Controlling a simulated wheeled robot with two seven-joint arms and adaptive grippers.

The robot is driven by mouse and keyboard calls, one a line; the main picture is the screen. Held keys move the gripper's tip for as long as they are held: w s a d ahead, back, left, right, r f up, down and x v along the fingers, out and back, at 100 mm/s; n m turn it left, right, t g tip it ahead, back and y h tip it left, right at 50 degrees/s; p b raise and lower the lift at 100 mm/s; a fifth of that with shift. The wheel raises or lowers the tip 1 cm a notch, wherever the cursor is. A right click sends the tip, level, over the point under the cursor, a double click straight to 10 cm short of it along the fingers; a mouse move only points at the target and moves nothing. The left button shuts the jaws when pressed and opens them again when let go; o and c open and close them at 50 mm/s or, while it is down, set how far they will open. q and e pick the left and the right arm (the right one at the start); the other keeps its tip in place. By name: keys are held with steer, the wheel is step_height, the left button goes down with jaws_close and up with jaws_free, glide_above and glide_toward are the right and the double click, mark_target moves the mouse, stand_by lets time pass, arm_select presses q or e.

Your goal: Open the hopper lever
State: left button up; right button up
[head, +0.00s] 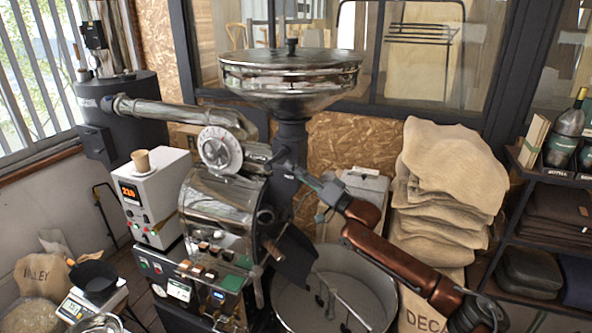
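The roaster's wide metal hopper (290,85) sits on a dark neck (291,135) above the drum body (215,195). My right arm comes in from the lower right, and its gripper (296,171) is at the base of the neck, just right of the round white dial (219,149). The fingers are small and dark against the dark metal. I cannot make out the hopper lever separately there, nor whether the fingers touch it or are open or shut. My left gripper is not in view.
The round cooling tray (372,287) lies below my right arm. Stacked burlap sacks (445,165) stand to the right, beside a shelf with bottles (565,135). A white control box (155,195) and a scale with a black pan (93,278) are left.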

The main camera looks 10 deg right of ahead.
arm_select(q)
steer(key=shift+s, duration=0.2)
arm_select(e)
steer(key=shift+w, duration=0.1)
steer(key=shift+c, duration=0.4)
jaws_close()
